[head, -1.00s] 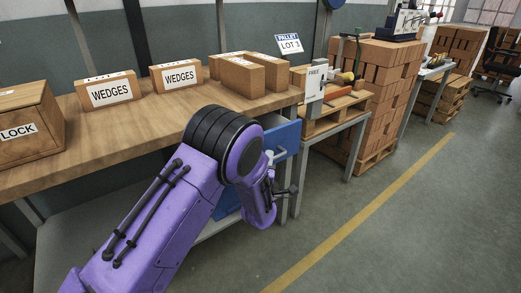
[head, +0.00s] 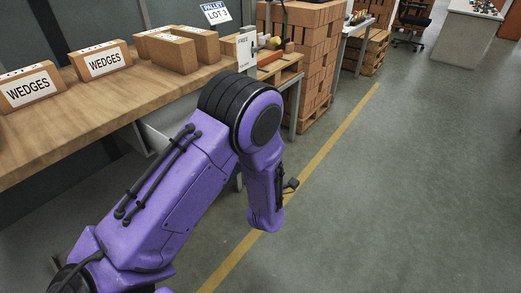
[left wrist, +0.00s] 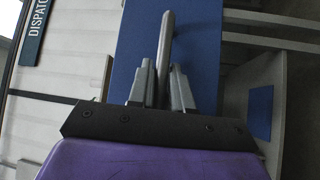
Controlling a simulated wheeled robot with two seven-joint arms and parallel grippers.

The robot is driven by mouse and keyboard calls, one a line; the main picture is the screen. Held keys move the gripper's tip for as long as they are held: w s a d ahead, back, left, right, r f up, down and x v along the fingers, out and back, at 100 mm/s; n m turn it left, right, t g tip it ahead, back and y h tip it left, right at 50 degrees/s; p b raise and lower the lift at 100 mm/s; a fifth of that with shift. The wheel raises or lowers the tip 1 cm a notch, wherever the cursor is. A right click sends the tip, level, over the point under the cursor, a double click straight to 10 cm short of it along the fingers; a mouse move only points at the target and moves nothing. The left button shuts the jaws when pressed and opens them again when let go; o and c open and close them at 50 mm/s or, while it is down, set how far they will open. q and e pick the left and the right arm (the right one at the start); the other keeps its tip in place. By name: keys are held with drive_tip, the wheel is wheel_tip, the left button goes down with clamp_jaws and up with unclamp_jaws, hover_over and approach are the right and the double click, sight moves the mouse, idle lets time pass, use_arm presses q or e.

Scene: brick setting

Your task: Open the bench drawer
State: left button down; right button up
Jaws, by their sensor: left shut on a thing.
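In the left wrist view a blue drawer front (left wrist: 203,35) fills the upper middle, with a grey bar handle (left wrist: 168,30) standing out from it. My left gripper (left wrist: 163,75) has one finger on each side of the handle and is shut on it. In the head view my purple left arm reaches over the front of the wooden bench (head: 70,128); it hides the drawer and the fingertips there. How far the drawer is pulled out cannot be told. My right gripper is in neither view.
Boxes labelled WEDGES (head: 103,61) and plain cardboard boxes (head: 172,54) stand on the bench. A brick stack (head: 304,75) on a pallet is beyond it. Open floor (head: 400,180) with a yellow line (head: 330,143) lies to the right.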

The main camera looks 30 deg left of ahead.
use_arm(q)
drive_tip(key=shift+d, duration=0.1)
idle(0.3)
drive_tip(key=c, duration=1.1)
unclamp_jaws()
drive_tip(key=shift+c, duration=0.2)
drive_tip(key=v, duration=1)
drive_tip(key=shift+s+d, duration=0.15)
drive_tip(key=shift+s, duration=0.1)
